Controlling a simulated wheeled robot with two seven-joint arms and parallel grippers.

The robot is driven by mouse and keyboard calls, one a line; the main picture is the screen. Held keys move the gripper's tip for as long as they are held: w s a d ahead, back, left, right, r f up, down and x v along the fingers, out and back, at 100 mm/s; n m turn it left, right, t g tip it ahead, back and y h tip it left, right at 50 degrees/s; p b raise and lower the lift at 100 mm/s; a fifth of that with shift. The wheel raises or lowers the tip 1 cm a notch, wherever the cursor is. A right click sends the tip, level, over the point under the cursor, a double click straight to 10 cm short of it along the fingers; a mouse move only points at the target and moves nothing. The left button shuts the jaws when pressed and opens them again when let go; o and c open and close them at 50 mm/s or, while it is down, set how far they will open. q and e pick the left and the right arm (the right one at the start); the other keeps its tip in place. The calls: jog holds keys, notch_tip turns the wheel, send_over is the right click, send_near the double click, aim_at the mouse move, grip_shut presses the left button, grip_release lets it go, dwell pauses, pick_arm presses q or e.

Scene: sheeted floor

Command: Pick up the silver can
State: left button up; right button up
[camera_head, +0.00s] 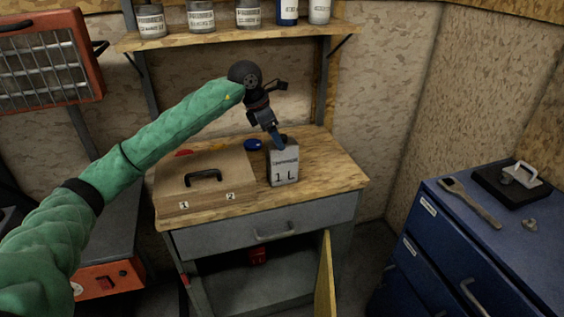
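A silver can (284,168), boxy and labelled "1 L", stands upright on the wooden top of the workbench (330,178), right of the brown case. My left arm reaches in from the left in a green sleeve. My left gripper (278,143) points down at the top of this can, its fingertips at or just in front of the upper edge. Whether the fingers touch the can or close on it cannot be made out. My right gripper is not in view.
A brown case (228,184) with a black handle lies left of the can, and a small blue object (253,145) sits behind. A shelf (180,41) with several cans hangs above. The cabinet door (325,275) below stands open. A blue drawer cabinet (470,235) is at right.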

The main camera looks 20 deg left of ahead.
aim_at(282, 160)
pick_arm(q)
jog(key=shift+x, duration=0.85)
jog(key=shift+w+d+f+p, duration=0.25)
jog(key=shift+f+p, duration=0.1)
jog(key=shift+p, duration=0.1)
jog(key=shift+p+x, duration=0.65)
jog(key=shift+x, duration=0.3)
jog(key=x, duration=0.2)
jog(key=shift+w+d+f, duration=0.15)
jog(key=shift+f, duration=0.05)
jog(key=c, duration=1.4)
jog(key=shift+c, duration=1.4)
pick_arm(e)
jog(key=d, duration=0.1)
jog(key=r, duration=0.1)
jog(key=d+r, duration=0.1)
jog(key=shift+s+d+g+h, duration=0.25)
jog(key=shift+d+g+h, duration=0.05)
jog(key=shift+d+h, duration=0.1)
pick_arm(q)
jog(key=shift+r, duration=0.15)
